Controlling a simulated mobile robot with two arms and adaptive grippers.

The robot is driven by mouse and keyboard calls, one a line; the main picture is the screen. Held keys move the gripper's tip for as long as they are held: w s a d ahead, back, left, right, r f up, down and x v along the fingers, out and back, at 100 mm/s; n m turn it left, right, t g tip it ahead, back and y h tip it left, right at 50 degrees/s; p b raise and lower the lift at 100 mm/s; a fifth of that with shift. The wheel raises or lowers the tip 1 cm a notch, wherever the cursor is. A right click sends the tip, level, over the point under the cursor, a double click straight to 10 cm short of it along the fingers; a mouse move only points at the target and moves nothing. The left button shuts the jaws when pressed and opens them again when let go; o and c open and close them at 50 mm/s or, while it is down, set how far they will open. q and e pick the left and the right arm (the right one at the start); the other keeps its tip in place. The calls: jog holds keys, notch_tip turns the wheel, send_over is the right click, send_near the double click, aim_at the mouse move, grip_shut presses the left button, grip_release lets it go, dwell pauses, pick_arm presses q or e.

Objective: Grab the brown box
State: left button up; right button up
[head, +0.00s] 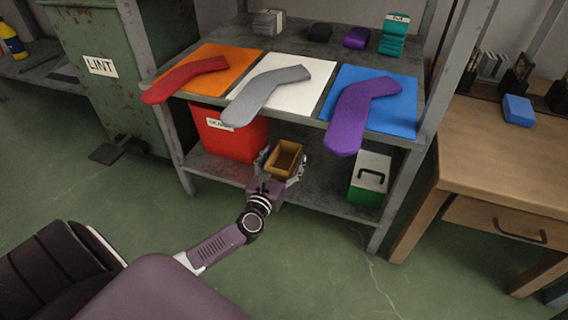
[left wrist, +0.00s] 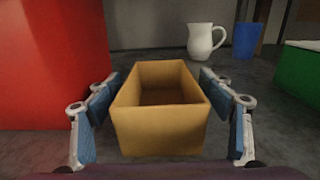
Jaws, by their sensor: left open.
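The brown box (head: 285,160) is a small open-topped box on the lower shelf, to the right of the red bin. In the left wrist view the box (left wrist: 160,128) sits between the two blue-padded fingers, and its inside looks empty. My left gripper (head: 283,168) is open, with one finger on each side of the box. In the left wrist view, gaps show between the fingers of my left gripper (left wrist: 162,110) and the box walls. My right gripper is not in view.
A red bin (head: 229,134) stands close on the left. A white pitcher (left wrist: 206,41) and a blue cup (left wrist: 246,41) stand behind the box. A green and white box (head: 370,178) is at the right.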

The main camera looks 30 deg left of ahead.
pick_arm(q)
jog(key=c, duration=1.2)
